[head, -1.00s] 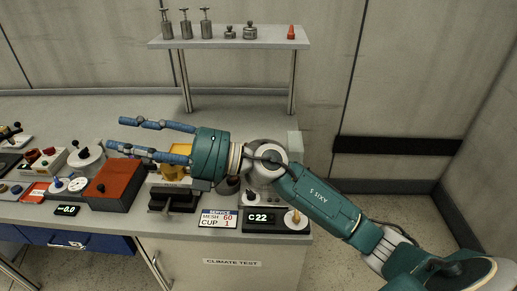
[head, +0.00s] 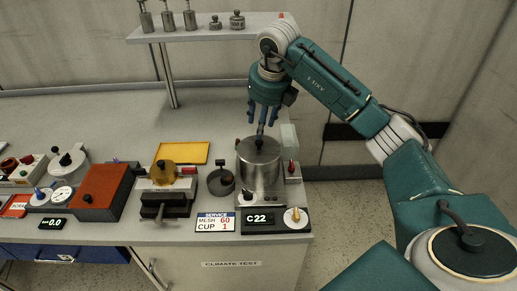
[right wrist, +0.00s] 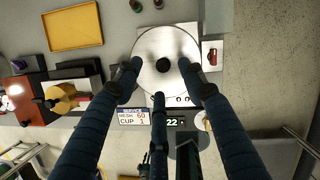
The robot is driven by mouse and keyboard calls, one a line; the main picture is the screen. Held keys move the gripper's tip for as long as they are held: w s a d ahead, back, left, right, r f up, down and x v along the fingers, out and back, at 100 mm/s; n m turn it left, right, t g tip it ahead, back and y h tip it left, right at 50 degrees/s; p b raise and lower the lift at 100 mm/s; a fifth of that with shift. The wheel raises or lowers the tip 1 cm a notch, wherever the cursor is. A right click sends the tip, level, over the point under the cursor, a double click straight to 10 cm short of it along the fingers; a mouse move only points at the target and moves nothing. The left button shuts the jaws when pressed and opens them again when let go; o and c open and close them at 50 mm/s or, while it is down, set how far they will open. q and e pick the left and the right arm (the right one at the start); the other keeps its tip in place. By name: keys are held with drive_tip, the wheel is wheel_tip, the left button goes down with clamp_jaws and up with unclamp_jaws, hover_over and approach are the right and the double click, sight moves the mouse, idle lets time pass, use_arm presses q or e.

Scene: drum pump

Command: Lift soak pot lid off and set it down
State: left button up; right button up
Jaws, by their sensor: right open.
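The soak pot (head: 261,177) is a steel cylinder on the bench near its right end, behind the C22 display. Its lid (head: 257,148) is on top, with a dark round knob. In the right wrist view the lid (right wrist: 150,45) is seen from above, its black knob (right wrist: 163,65) near the middle. My right gripper (head: 265,118) points down just above the pot, its blue fingers spread and apart from the knob. In the right wrist view the open fingers (right wrist: 160,85) reach around the knob's sides. My left gripper is not in view.
A shelf (head: 205,30) with metal weights stands behind. A red-tipped part (head: 291,168) is close at the pot's right. Bench behind the tray is clear.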

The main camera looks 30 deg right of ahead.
sight(260, 142)
drive_tip(key=shift+x, duration=0.85)
wheel_tip(260, 142, down, 4)
drive_tip(key=shift+f+p, duration=0.1)
drive_tip(key=shift+p, duration=1.15)
drive_tip(key=shift+w+f, duration=0.2)
drive_tip(key=shift+f, duration=0.3)
clamp_jaws()
